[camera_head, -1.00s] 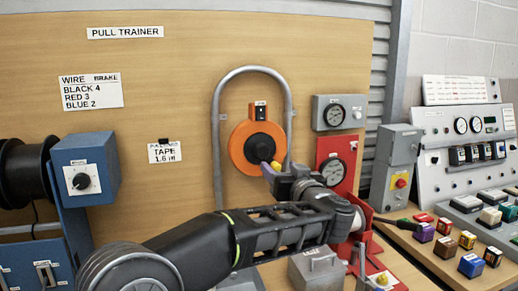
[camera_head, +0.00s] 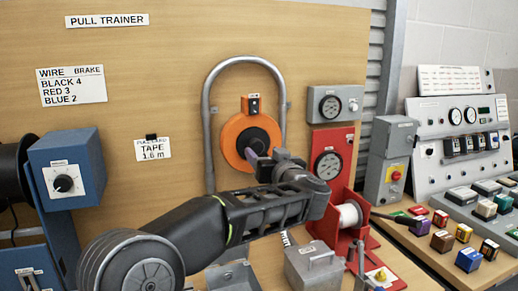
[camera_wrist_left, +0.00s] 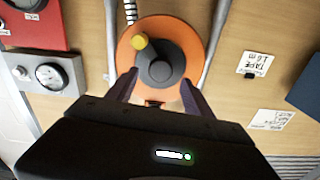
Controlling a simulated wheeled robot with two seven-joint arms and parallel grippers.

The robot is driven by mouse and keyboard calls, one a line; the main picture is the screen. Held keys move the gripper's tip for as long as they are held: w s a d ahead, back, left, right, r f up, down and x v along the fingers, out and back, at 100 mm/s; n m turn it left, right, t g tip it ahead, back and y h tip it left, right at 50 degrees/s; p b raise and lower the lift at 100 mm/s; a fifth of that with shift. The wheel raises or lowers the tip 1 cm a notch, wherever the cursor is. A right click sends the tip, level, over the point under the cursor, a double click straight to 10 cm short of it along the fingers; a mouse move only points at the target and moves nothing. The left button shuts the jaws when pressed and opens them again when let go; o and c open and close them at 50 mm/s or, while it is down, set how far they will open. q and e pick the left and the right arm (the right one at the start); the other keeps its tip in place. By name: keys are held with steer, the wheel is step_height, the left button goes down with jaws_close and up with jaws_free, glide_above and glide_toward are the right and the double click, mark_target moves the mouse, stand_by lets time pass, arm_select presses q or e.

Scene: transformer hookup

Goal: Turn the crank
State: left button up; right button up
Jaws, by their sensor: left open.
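The round orange reel (camera_head: 232,132) is mounted on the wooden board, with a dark hub (camera_head: 254,139) at its middle. The knob is hidden in the head view. My left gripper (camera_wrist_left: 158,93) is open and empty. Its two fingers spread below the hub in the wrist view, with the knob outside them. In the head view the left gripper (camera_head: 259,163) is in front of the reel's lower part.
A grey tube hoop (camera_head: 207,130) arches around the reel. A red winch with a white spool (camera_head: 348,215) and a grey lidded box (camera_head: 313,264) stand to the lower right. A blue box with a dial (camera_head: 66,170) is at left.

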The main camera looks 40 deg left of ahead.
mark_target(257, 148)
arm_select(q)
steer(key=x, duration=0.4)
jaws_close()
stand_by(0.7)
stand_by(0.3)
